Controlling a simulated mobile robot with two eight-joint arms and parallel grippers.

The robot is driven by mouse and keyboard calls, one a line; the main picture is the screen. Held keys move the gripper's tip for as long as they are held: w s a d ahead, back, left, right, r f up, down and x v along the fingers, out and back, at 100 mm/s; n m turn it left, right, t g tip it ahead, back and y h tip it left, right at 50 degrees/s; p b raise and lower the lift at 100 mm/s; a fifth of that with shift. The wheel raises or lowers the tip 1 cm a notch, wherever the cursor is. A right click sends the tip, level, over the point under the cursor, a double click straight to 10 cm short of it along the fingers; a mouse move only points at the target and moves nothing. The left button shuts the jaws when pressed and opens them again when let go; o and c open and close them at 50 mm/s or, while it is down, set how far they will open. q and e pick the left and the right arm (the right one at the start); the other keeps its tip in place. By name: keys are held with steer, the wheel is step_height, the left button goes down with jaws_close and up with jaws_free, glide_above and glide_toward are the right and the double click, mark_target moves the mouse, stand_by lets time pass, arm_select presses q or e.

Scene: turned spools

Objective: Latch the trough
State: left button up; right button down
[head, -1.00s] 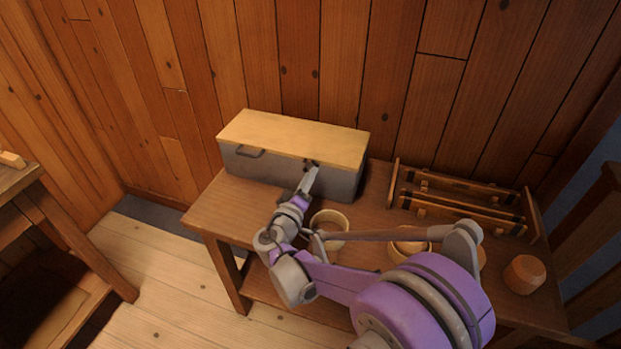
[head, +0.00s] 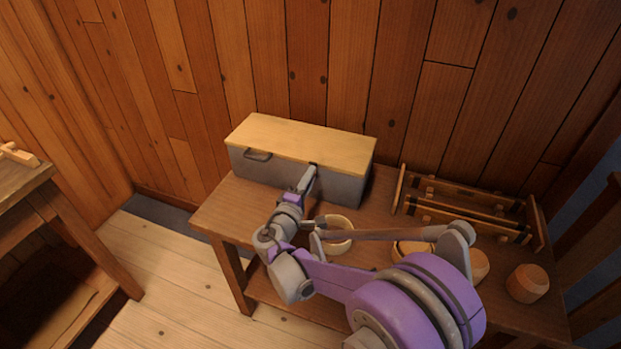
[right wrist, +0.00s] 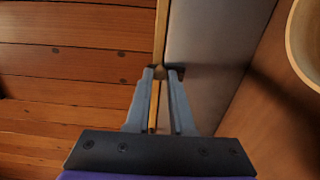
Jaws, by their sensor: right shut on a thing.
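The trough (head: 270,175) is a grey box with a closed pale wooden lid (head: 300,140), standing at the back of the workbench. A dark handle (head: 257,155) is on the left of its front face. My right gripper (head: 313,170) is at the upper edge of the front face, near the middle. A dark latch part (right wrist: 178,70) shows beside the fingers. The fingers hide much of the latch. My left gripper is out of view.
Pale wooden bowls (head: 337,236) stand on the workbench (head: 215,205) in front of the trough, partly behind my right arm. A wooden rack (head: 470,210) and a turned wooden piece (head: 527,283) are at the right. The plank wall (head: 350,60) is close behind.

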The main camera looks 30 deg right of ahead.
stand_by(0.4)
steer(key=c, duration=0.8)
jaws_free()
steer(key=shift+o, duration=0.2)
steer(key=shift+a, duration=0.1)
steer(key=v, duration=1)
steer(key=shift+s+a+p, duration=0.2)
steer(key=shift+s+p, duration=0.15)
steer(key=shift+p, duration=0.05)
